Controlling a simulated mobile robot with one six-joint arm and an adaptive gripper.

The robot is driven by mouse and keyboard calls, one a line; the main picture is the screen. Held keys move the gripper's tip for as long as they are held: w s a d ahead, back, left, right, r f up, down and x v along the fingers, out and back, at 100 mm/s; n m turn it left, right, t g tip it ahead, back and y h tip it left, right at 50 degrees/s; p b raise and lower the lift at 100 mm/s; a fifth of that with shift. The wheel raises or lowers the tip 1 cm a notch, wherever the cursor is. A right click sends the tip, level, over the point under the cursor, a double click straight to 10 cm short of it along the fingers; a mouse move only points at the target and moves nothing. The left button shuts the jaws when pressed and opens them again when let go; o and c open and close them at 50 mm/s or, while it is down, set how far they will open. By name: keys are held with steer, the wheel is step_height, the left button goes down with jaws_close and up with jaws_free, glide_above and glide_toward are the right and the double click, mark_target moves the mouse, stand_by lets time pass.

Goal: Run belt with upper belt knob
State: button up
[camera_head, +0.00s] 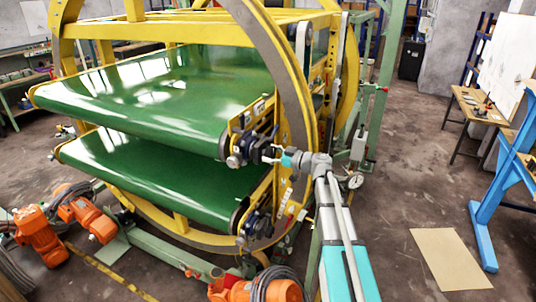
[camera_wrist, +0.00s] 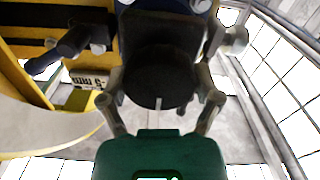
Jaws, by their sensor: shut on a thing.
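The upper green belt (camera_head: 150,95) runs through the yellow ring frame in the head view. At its right end, by the ring, is a dark mechanism with the upper belt knob (camera_head: 254,148). My gripper (camera_head: 267,153) is at this knob, with the arm reaching in from the lower right. In the wrist view the knob (camera_wrist: 160,76) is a dark round disc, and the fingers of my gripper (camera_wrist: 160,85) lie on both sides of it, shut on it. The knob's far side is hidden. Whether the belt is moving cannot be told.
A lower green belt (camera_head: 150,175) has a similar dark mechanism (camera_head: 250,225) below my gripper. The yellow ring (camera_head: 292,90) stands close by. Orange motors (camera_head: 40,238) sit at the lower left. Floor to the right is mostly clear, with a cardboard sheet (camera_head: 450,260).

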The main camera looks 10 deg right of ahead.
steer(key=shift+n, duration=1.1)
steer(key=o, duration=0.9)
steer(key=shift+d, duration=0.1)
steer(key=shift+v, duration=5.95)
